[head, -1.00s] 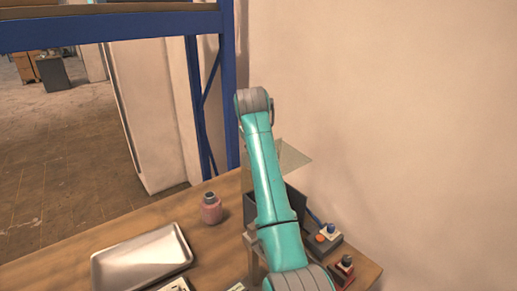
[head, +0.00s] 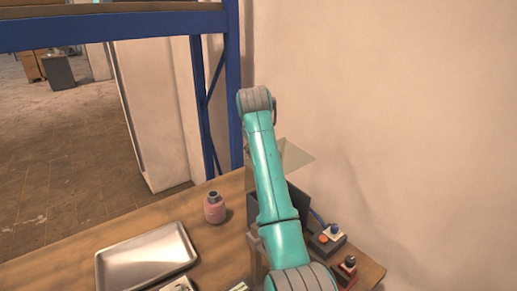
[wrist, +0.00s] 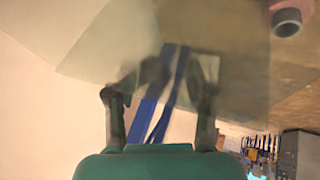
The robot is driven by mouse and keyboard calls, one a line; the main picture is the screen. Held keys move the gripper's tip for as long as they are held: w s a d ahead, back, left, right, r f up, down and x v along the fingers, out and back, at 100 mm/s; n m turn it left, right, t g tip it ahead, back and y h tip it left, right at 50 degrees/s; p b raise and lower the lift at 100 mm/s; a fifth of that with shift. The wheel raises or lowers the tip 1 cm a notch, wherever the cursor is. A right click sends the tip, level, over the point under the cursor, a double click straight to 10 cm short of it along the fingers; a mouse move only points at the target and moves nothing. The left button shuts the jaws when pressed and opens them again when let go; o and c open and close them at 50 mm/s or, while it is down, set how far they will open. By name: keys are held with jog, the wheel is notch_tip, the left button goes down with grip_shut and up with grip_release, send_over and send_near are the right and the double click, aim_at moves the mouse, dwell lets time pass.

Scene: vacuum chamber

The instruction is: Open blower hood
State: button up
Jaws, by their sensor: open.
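The blower hood seems to be the translucent pane (head: 297,155) above a dark box (head: 298,199) on the workbench in the head view. It stands out to the right of my arm, which hides its left part. In the wrist view a translucent sheet (wrist: 105,40) spans the top, close beyond my fingers. My gripper (wrist: 175,75) is open in the wrist view, with nothing seen between its fingers. Its fingertips overlap the sheet's lower edge in the picture; I cannot tell whether they touch it. In the head view the gripper is hidden.
A pink bottle (head: 214,208) and a metal tray (head: 147,258) stand on the wooden bench (head: 75,262), left of my arm. A control box with buttons (head: 327,238) and a red-based switch (head: 347,270) sit on the right. A wall and blue rack post (head: 235,90) are close behind.

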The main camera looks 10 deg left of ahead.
jog(key=v, duration=1.1)
jog(key=shift+s+r, duration=0.2)
jog(key=shift+r, duration=0.05)
jog(key=shift+s+d, duration=0.1)
jog(key=shift+s, duration=0.05)
